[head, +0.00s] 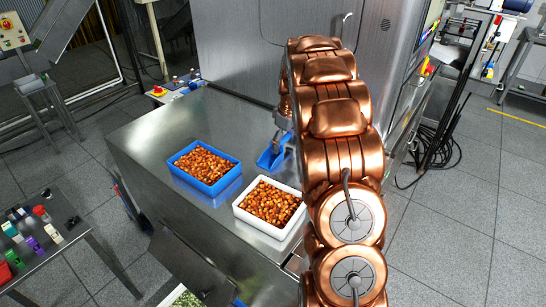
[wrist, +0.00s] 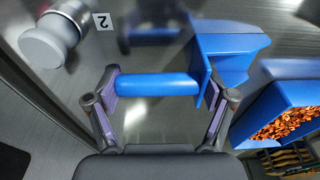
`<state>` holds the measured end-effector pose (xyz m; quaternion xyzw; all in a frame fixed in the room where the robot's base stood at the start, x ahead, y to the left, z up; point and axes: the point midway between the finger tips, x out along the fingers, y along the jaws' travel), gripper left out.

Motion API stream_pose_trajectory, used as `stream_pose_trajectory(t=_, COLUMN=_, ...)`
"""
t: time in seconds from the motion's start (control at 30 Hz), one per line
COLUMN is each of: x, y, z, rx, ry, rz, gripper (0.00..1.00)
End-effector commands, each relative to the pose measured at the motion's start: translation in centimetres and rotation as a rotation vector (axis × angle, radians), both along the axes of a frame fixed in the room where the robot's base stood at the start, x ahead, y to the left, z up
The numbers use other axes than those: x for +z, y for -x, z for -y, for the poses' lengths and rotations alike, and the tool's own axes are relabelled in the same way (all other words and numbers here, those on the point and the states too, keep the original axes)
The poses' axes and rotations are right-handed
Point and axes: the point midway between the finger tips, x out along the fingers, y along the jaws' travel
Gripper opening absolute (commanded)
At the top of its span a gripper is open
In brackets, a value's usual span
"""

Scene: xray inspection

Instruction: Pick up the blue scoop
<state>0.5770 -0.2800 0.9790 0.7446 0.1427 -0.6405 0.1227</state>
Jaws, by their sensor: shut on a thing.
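The blue scoop (head: 272,156) is on the steel table near the machine in the head view, partly hidden by my arm. In the wrist view the scoop (wrist: 222,52) shows its handle running left and its open pan at the upper right. My gripper (wrist: 160,86) is shut on the scoop's handle, one finger at each end of it. In the head view the gripper (head: 284,118) is mostly hidden behind my copper arm. I cannot tell whether the scoop touches the table.
A blue tray (head: 172,168) and a white tray (head: 240,213), both holding brown nut-like pieces, stand on the steel table (head: 135,150). The machine cabinet (head: 240,50) rises behind. A side table (head: 75,262) with small coloured items stands at lower left. A metal knob (wrist: 45,45) shows in the wrist view.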

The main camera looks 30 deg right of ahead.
Motion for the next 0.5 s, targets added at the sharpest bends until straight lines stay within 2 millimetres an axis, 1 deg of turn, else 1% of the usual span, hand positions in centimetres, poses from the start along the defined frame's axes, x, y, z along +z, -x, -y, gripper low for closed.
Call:
stream_pose_trajectory(t=0.17, x=0.0, y=0.0, z=0.0, rx=0.0, ry=0.0, rz=0.0, gripper=0.39)
stream_pose_trajectory(t=0.27, x=0.4, y=-0.1, z=0.0, rx=0.001, ry=0.001, rz=0.003, gripper=0.39)
stream_pose_trajectory(t=0.37, x=1.3, y=-0.1, z=0.0, rx=0.002, ry=0.003, rz=0.004, gripper=0.39)
stream_pose_trajectory(t=0.5, x=3.5, y=-0.2, z=0.0, rx=0.001, ry=0.003, rz=0.006, gripper=0.39)
